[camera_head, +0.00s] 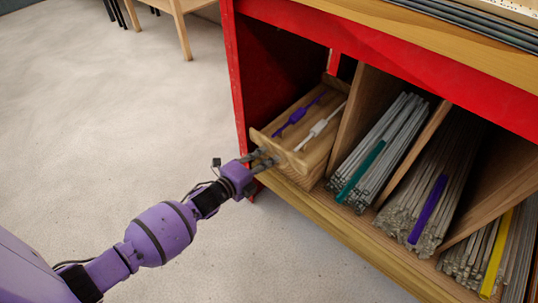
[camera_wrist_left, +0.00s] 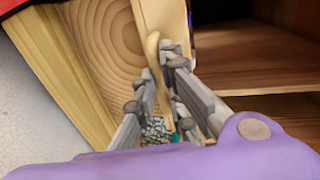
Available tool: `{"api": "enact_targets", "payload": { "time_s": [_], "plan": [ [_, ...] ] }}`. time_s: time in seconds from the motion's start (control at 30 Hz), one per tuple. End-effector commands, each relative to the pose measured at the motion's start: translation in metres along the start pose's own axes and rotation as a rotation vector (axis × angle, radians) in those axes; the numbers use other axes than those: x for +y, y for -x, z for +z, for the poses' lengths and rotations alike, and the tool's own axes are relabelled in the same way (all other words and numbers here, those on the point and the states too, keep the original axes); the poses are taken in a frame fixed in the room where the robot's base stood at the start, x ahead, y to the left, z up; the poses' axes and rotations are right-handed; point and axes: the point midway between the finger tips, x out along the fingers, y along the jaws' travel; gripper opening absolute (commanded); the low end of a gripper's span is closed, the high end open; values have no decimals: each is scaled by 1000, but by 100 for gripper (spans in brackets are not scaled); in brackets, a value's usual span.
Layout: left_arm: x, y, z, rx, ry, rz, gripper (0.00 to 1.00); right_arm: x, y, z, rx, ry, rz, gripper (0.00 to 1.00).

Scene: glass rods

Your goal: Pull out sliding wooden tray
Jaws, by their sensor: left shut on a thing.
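The sliding wooden tray (camera_head: 314,157) sits in the left bay of the red-framed cabinet, its front jutting slightly past the opening. A purple tool (camera_head: 297,117) and a white tool (camera_head: 320,127) lie in it. My left gripper (camera_head: 265,158) is at the left part of the tray's front. In the left wrist view, its fingers (camera_wrist_left: 161,72) are on both sides of a thin wooden edge (camera_wrist_left: 153,46), shut on it. The fingertips partly hide the contact. My right gripper is not in view.
The floor (camera_head: 110,120) left of the cabinet is clear; a wooden stool (camera_head: 182,30) stands far back.

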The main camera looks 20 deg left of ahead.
Motion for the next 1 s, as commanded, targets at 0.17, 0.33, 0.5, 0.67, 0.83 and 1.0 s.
{"api": "enact_targets", "payload": {
  "time_s": [0.17,0.33,0.5,0.67,0.83,1.0],
  "plan": [
    [9,41,0,-5,12,9,0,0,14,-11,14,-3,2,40],
    [19,87,0,-5,13,9,0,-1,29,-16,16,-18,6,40],
    [30,133,0,-6,13,10,0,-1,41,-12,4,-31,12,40],
    [39,175,0,-7,12,11,0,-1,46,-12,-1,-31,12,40],
    [47,212,0,-6,12,10,0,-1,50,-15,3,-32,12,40],
    [53,239,0,-6,12,9,0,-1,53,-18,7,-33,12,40]
  ]
}}
